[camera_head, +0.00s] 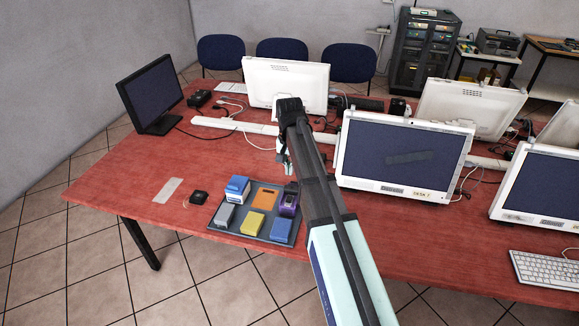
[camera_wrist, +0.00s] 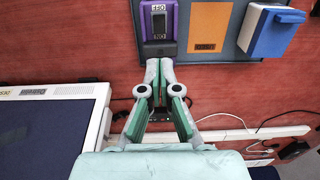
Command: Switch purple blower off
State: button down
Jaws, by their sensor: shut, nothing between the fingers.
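The purple blower (camera_head: 288,203) is a small purple box at the right side of the dark tray (camera_head: 272,216). In the wrist view the purple blower (camera_wrist: 170,34) has a dark front with a rocker switch, an OFF label at its upper end and an ON label at its lower end, both upside down. Which way the rocker is set, I cannot tell. My gripper (camera_head: 290,171) is shut and empty, above the table behind the blower. In the wrist view my gripper's fingertips (camera_wrist: 160,64) lie just below the blower's ON end; contact cannot be told.
Blue-and-white (camera_head: 237,189), grey (camera_head: 224,215), yellow (camera_head: 253,223) and blue (camera_head: 281,230) boxes share the tray with an orange square (camera_head: 265,197). A monitor (camera_head: 402,152) stands right of my arm. Cables and a white strip lie behind.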

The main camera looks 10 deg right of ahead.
aim_at(289, 196)
notch_tip(289, 196, down, 11)
jog(key=p, duration=0.3)
jog(key=shift+f, duration=0.1)
jog(key=shift+a, duration=0.1)
dwell(0.3)
